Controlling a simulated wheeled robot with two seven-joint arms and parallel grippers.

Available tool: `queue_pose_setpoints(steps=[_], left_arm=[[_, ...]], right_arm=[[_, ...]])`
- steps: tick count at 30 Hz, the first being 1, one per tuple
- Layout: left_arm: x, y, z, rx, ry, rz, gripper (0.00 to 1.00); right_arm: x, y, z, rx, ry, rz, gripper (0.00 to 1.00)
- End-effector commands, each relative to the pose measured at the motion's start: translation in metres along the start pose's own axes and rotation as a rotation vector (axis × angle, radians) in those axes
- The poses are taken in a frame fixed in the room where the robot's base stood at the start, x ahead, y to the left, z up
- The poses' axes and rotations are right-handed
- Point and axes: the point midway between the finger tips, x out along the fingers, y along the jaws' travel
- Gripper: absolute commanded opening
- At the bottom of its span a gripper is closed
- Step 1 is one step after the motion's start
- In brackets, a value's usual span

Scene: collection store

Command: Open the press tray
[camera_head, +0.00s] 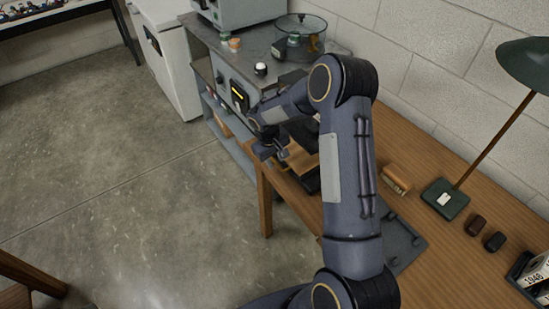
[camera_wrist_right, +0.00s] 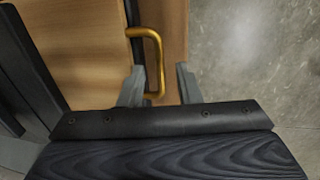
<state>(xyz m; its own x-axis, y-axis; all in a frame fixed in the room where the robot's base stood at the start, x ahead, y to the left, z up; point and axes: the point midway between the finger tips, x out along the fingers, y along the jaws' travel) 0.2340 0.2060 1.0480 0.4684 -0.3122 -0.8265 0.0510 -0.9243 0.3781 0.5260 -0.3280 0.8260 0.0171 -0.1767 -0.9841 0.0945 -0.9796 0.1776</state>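The press tray (camera_wrist_right: 75,50) shows in the right wrist view as a light wooden board with a dark edge. A brass handle (camera_wrist_right: 158,62) stands out from that edge. My right gripper (camera_wrist_right: 160,86) is open, with one finger on each side of the handle's lower part and gaps between. In the head view the right gripper (camera_head: 269,149) is at the tray (camera_head: 299,160), near the table's edge. My left gripper is not in view.
The wooden table (camera_head: 440,265) carries a green lamp (camera_head: 445,198), a brown block (camera_head: 396,179) and small dark objects (camera_head: 485,232). A metal bench (camera_head: 258,45) with a glass dome (camera_head: 300,38) stands behind. The floor (camera_head: 120,180) left of the table is clear.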

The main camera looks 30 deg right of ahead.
Motion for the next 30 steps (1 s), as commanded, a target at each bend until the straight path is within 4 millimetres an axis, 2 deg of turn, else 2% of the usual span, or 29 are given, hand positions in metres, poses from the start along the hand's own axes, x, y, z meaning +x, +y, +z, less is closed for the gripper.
queue_pose_setpoints(steps=[1, 6, 8, 20, 26, 30], left_arm=[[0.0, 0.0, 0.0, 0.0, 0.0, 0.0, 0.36], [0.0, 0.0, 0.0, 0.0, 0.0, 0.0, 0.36], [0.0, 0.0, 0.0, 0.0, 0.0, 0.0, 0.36], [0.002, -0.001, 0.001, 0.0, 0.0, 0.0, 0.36], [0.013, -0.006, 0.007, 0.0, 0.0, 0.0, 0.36], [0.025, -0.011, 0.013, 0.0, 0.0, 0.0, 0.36]], right_arm=[[0.0, 0.0, 0.0, 0.0, 0.0, 0.0, 0.28], [0.0, 0.0, 0.0, 0.0, 0.0, 0.0, 0.06], [0.0, 0.0, 0.0, 0.0, 0.0, 0.0, 0.0], [0.0, -0.004, 0.0, -0.002, 0.0, 0.0, 0.0], [-0.003, -0.035, -0.001, -0.007, 0.003, -0.001, 0.0], [-0.009, -0.071, -0.002, -0.008, 0.003, 0.0, 0.0]])
